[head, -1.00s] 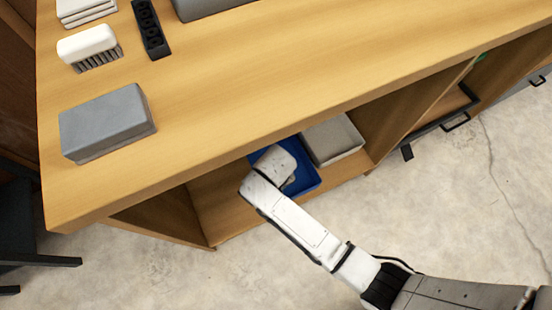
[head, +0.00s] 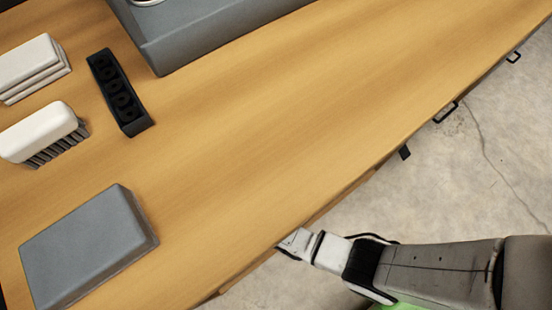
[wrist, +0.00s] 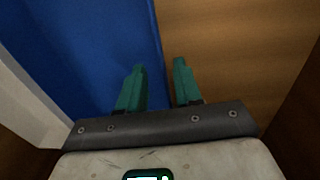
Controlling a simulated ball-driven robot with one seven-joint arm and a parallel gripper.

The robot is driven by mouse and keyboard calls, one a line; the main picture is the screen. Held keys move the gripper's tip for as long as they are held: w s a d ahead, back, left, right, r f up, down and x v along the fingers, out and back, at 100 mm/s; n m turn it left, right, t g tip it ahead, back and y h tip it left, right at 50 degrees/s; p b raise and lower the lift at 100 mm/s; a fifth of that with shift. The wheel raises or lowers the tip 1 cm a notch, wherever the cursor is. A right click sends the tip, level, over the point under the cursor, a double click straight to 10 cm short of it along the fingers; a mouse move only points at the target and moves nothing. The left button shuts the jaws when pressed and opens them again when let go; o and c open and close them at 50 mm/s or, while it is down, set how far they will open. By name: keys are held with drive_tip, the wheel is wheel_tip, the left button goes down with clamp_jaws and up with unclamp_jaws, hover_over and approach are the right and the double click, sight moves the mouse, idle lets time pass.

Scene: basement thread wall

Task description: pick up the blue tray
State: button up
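The blue tray (wrist: 75,45) fills the left and upper middle of the wrist view, with its right edge running down the picture. My gripper (wrist: 159,68) shows two teal fingers with a gap between them. The left finger is over the blue tray and the right one is over bare wood, so the tray's right edge lies between them. I cannot tell whether either finger touches the tray. In the head view the tray and my gripper are hidden beneath the wooden bench top.
The bench top (head: 250,130) overhangs my arm. On it are a grey block (head: 85,245), a white brush (head: 42,132), a black holder (head: 118,92) and a large grey case (head: 200,35). In the wrist view a pale grey surface (wrist: 25,105) borders the tray's left.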

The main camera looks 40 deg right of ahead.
drive_tip(key=shift+d+f+b, duration=0.1)
drive_tip(key=shift+f+b, duration=2)
drive_tip(key=shift+f, duration=1)
clamp_jaws()
